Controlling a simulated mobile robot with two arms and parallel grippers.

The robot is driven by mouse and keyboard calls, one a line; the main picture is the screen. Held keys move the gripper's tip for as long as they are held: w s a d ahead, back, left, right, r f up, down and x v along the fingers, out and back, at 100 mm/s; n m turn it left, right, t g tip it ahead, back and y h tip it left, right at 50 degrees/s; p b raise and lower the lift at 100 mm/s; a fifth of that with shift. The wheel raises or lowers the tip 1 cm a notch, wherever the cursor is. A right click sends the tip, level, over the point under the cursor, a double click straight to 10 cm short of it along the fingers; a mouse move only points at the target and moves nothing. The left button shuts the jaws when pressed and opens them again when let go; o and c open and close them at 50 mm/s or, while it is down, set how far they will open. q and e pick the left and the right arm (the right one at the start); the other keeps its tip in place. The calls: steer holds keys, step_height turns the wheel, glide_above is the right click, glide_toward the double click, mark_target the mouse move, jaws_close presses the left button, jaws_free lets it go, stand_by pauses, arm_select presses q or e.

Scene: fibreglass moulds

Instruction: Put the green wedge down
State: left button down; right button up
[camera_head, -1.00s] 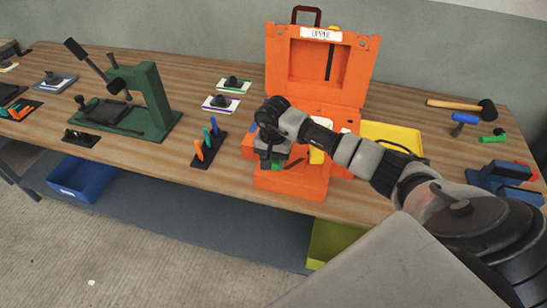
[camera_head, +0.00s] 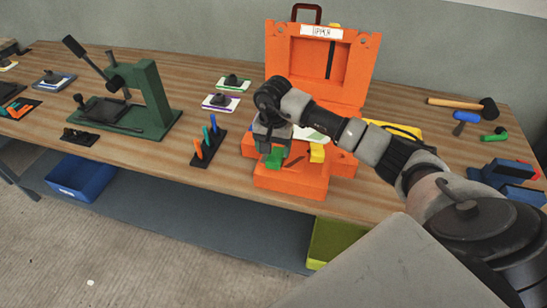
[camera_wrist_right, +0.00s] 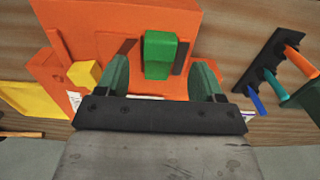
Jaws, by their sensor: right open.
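The green wedge (camera_head: 275,158) sits on the orange mould (camera_head: 290,182) in the head view, near its front left part. It also shows in the right wrist view (camera_wrist_right: 159,54), apparently resting on the orange surface beside a dark slot. My right gripper (camera_head: 272,143) is open just above and behind the wedge. In the right wrist view, its two green fingers (camera_wrist_right: 160,72) stand apart on either side of the wedge's near end, with gaps visible on both sides. My left gripper is not in view.
A yellow block (camera_head: 317,153) sits on the mould to the right. The upright orange lid (camera_head: 345,75) stands behind. A rack of coloured tools (camera_head: 208,147) is to the left, with a green press (camera_head: 155,95) farther left. A yellow tray (camera_head: 400,131) lies behind my right arm.

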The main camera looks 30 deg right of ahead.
mark_target(273, 159)
step_height(273, 159, up, 8)
steer(key=b, duration=0.1)
steer(key=shift+f, duration=0.25)
